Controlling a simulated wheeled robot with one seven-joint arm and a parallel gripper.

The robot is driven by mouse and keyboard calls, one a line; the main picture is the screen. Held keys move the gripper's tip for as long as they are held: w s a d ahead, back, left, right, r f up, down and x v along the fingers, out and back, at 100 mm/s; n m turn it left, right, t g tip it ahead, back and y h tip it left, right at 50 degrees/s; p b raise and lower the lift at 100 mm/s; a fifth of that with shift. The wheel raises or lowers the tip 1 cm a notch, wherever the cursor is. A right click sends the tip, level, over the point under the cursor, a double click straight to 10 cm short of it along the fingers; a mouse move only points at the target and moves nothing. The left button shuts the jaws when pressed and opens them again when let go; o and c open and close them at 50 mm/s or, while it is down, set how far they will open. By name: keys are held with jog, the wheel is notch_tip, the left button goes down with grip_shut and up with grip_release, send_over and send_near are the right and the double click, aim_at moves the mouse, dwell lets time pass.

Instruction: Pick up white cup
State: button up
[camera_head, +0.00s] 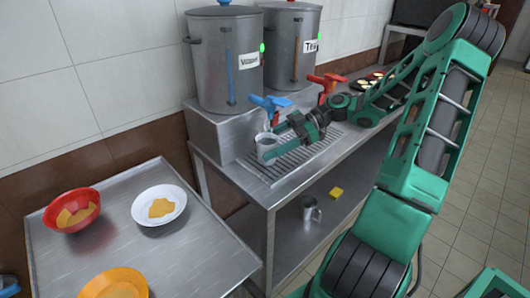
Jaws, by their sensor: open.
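A white or light grey cup (267,147) stands on the drip grate of the steel table, below the blue tap of the left stockpot. My gripper (283,133) is at the cup, coming in from the right. Its jaws are open. The fingertips are at the cup's upper right side, and I cannot tell whether they touch it or straddle its wall. Part of the cup's right side is hidden by the gripper.
Two stockpots (225,75) with a blue tap (270,104) and a red tap (327,82) stand behind the drip grate (290,160). A metal mug (311,209) and yellow sponge (336,193) are on the lower shelf. Bowls (72,224) sit on the left table.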

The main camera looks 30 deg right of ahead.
jog(key=x, duration=0.4)
jog(key=shift+w+a+r, duration=0.1)
jog(key=shift+a+r, duration=0.05)
jog(key=shift+r, duration=0.1)
jog(key=c, duration=0.9)
jog(key=shift+c, duration=0.2)
jog(key=shift+r, duration=0.1)
